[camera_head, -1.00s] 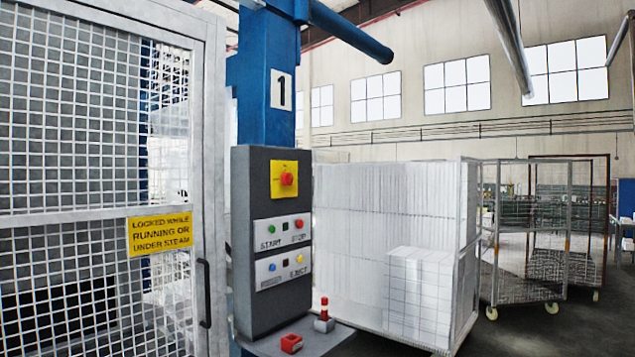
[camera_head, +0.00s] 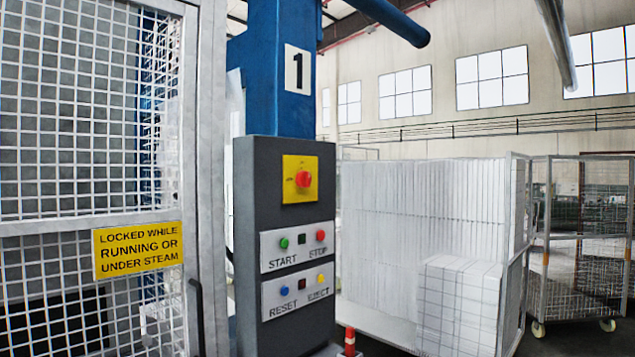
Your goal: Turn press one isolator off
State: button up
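The press one isolator is a red rotary knob (camera_head: 303,179) on a yellow square plate (camera_head: 292,192), near the top of a dark grey control box (camera_head: 258,215). I cannot read its position for sure. Below it are a START and STOP panel (camera_head: 291,262) and a RESET and EJECT panel (camera_head: 280,307). The box is on a blue column (camera_head: 270,85) with a number 1 sign (camera_head: 298,69). My gripper is not in view.
A mesh guard door (camera_head: 210,150) with a yellow warning sign (camera_head: 138,250) stands left of the box. A mesh cage cart of white foam blocks (camera_head: 430,220) is behind to the right, and another cage cart (camera_head: 575,250) beyond. A red-topped item (camera_head: 350,336) shows below.

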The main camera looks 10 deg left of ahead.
aim_at(304, 179)
jog(key=u, duration=0.15)
jog(key=i, duration=0.8)
jog(key=u, duration=0.8)
jog(key=i, duration=0.5)
jog(key=u, duration=0.65)
jog(key=i, duration=0.4)
jog(key=u, duration=0.3)
